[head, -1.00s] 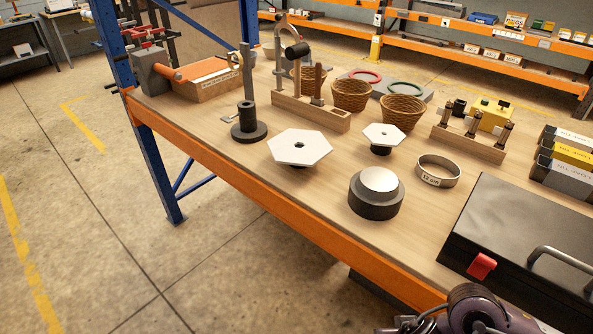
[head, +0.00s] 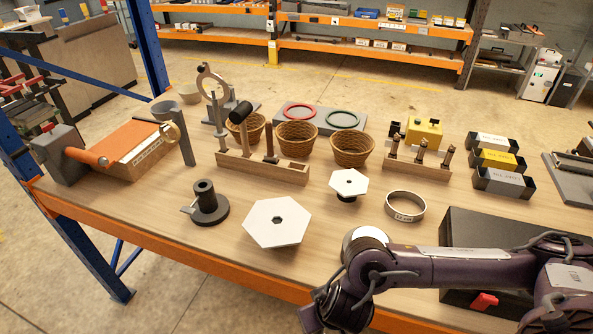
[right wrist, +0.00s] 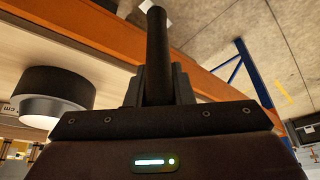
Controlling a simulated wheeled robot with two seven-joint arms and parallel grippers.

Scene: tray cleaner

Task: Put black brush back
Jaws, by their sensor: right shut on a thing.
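My right gripper (right wrist: 157,88) is shut on a black rod-like thing, which looks like the black brush's handle (right wrist: 157,42), in the right wrist view. The lower end of the brush is hidden by the gripper. In the head view my right arm crosses the front right of the table, with its wrist by the front edge; its fingers and the brush do not show there. A wooden rack (head: 262,170) holds a grey post, a black-headed tool (head: 240,113) and a brown handle. Another wooden rack (head: 416,171) holds several short dark upright pieces. My left gripper is not in view.
A white hexagon (head: 277,223), a black stand (head: 207,207), a metal ring (head: 405,206) and a black case (head: 470,230) stand nearby. Wicker baskets (head: 297,140) stand behind.

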